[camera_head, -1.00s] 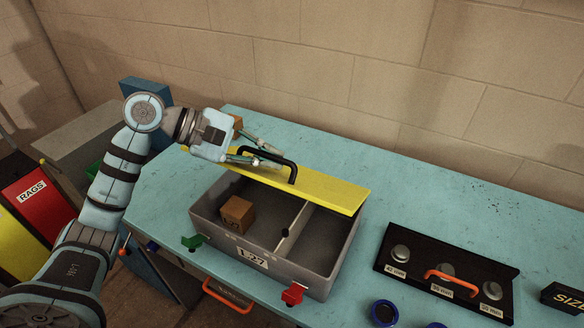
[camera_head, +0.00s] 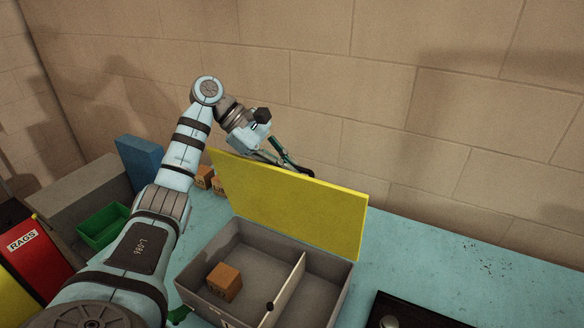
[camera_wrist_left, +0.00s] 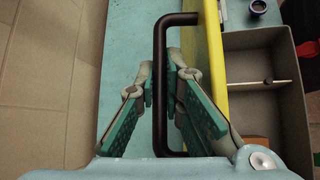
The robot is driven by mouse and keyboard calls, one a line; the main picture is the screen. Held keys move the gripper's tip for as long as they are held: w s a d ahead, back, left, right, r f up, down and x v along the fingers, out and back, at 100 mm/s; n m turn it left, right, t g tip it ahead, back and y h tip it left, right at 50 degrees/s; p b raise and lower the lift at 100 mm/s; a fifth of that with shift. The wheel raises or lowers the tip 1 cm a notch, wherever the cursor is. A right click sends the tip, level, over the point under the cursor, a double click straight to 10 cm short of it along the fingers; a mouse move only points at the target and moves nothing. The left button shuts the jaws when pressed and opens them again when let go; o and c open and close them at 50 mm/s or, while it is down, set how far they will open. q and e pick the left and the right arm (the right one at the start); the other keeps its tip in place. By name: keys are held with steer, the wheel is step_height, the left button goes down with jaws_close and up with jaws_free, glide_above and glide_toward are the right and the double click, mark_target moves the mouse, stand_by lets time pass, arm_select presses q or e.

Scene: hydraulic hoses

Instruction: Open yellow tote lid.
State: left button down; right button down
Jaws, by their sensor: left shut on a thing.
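The yellow lid (camera_head: 293,207) stands raised, close to upright, along the far edge of the grey tote (camera_head: 205,259). In the left wrist view the lid (camera_wrist_left: 214,68) shows edge-on, beside the open tote (camera_wrist_left: 256,47). My left gripper (camera_head: 290,164) is behind the top of the lid. It is shut on the black lid handle (camera_wrist_left: 158,85), which passes between its two fingers in the left wrist view. Most of the handle is hidden behind the lid in the head view. My right gripper is not in view.
A brown box (camera_head: 225,281) lies in the tote's left compartment, beside a divider. Small boxes (camera_head: 205,176) stand behind the tote at left. A green bin (camera_head: 104,224) and blue block (camera_head: 140,158) are farther left. The wall is close behind the arm.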

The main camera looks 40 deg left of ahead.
arm_select(q)
steer(key=shift+w, duration=0.4)
steer(key=c, duration=2)
jaws_free()
steer(key=shift+o, duration=0.2)
